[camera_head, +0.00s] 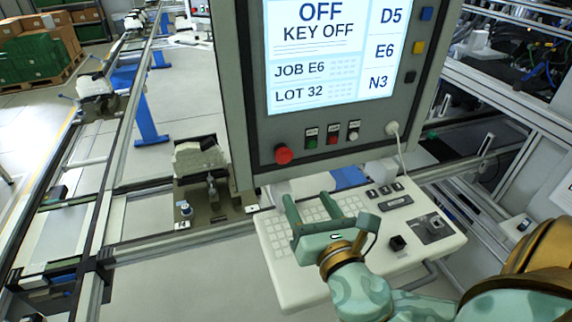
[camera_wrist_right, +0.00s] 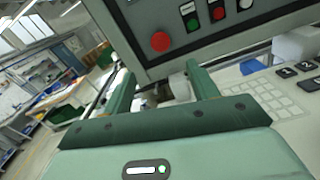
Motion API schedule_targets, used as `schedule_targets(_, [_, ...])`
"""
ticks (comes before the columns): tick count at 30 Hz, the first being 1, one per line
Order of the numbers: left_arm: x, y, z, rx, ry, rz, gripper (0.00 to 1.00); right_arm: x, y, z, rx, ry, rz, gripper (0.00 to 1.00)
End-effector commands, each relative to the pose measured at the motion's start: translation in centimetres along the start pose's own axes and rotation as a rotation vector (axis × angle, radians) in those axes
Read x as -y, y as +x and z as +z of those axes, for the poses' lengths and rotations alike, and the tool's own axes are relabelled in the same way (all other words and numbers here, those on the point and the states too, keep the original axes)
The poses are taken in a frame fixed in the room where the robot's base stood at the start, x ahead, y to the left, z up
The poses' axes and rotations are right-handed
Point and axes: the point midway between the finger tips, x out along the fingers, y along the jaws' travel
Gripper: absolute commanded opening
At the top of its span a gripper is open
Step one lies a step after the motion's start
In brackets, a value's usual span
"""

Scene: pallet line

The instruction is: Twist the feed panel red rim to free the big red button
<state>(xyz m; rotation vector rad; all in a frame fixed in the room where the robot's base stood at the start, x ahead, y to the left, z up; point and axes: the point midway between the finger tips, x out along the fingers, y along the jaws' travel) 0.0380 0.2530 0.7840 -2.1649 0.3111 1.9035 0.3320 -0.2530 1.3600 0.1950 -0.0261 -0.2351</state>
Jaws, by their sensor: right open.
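The feed panel (camera_head: 228,110) is a grey box with a lit screen (camera_head: 340,50) reading OFF and KEY OFF. The big red button (camera_head: 283,154) sits at its lower left; in the wrist view the button (camera_wrist_right: 161,42) is above and between my fingers. Its rim cannot be told apart from the button. My right gripper (camera_head: 312,205) is green, open and empty, below the button and apart from it, over the keyboard console. In the wrist view my right gripper (camera_wrist_right: 160,92) shows both fingers spread. My left gripper is not in view.
Small labelled buttons (camera_head: 332,136) sit right of the red button. A white cable (camera_head: 400,150) hangs from the panel's right to the console (camera_head: 290,285), which has a keypad and knobs. A conveyor rail (camera_head: 190,240) runs left.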

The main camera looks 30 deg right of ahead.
Motion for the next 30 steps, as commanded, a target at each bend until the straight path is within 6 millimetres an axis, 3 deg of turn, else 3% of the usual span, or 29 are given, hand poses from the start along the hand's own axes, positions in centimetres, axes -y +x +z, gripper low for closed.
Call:
schedule_targets(2, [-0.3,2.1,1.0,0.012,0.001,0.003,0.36,0.1,2.1,-0.6,0.011,0.002,0.002,0.59])
schedule_targets(3, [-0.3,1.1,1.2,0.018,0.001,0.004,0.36,0.0,3.2,-0.1,0.007,-0.003,0.001,0.59])
schedule_targets(9, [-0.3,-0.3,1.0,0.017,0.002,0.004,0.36,0.0,8.2,0.3,0.004,-0.001,-0.001,0.59])
schedule_targets(15, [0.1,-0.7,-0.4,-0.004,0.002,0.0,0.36,0.0,11.4,0.1,0.001,-0.001,0.0,0.59])
schedule_targets(21, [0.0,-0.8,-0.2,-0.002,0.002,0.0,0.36,0.0,12.6,0.0,0.0,0.0,0.0,0.59])
schedule_targets(28, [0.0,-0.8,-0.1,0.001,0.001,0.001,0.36,0.0,12.6,-0.1,0.0,0.0,0.0,0.59])
schedule_targets(30, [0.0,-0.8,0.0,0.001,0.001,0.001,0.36,0.0,12.6,-0.1,0.0,0.0,0.0,0.39])
